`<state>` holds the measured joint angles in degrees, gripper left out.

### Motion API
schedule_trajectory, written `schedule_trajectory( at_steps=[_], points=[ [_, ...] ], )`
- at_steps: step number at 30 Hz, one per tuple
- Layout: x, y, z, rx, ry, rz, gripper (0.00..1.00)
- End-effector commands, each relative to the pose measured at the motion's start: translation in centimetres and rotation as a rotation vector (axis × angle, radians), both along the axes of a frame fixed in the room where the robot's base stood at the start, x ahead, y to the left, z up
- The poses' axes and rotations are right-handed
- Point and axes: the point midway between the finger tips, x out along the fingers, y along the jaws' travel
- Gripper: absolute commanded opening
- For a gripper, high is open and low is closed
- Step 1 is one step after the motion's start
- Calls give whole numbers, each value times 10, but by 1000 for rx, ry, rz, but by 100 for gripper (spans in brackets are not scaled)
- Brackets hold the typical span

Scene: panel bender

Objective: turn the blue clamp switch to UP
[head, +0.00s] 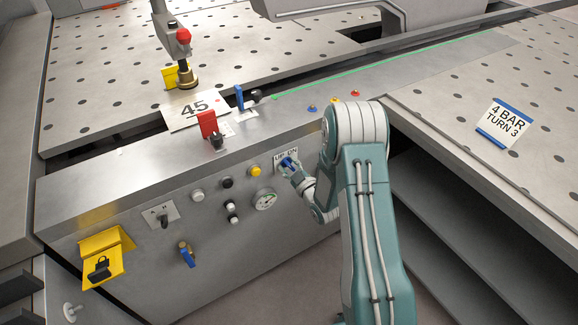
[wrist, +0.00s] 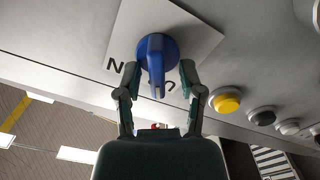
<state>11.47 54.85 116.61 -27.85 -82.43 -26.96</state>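The blue clamp switch (wrist: 156,55) is a round knob with a raised handle on a white label plate (wrist: 198,40). In the wrist view its handle points down the picture, toward my gripper. My gripper (wrist: 158,78) is open, with one finger on each side of the handle and a gap on both sides. An N shows on the plate left of the knob; the other lettering is partly hidden. In the head view the blue switch (head: 287,161) sits on the front panel below the plate's lettering, and my gripper (head: 292,169) is right at it, hiding part of it.
A yellow button (head: 255,171), a dark button (head: 227,183) and a gauge (head: 264,200) lie left of the switch. A blue-handled valve (head: 187,255) is lower left. A red lever (head: 208,124) and a blue lever (head: 239,97) stand on the ledge above.

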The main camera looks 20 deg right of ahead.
Motion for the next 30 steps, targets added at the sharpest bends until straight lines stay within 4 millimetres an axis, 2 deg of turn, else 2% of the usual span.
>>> schedule_trajectory(
  at_steps=[8,11,24,30],
  points=[
    [-2,-1,0,1,0,-1,51],
    [-11,-4,0,1,1,-2,51],
    [-93,-28,-1,1,3,-4,51],
    [-112,-32,-1,0,2,-1,51]
  ],
)
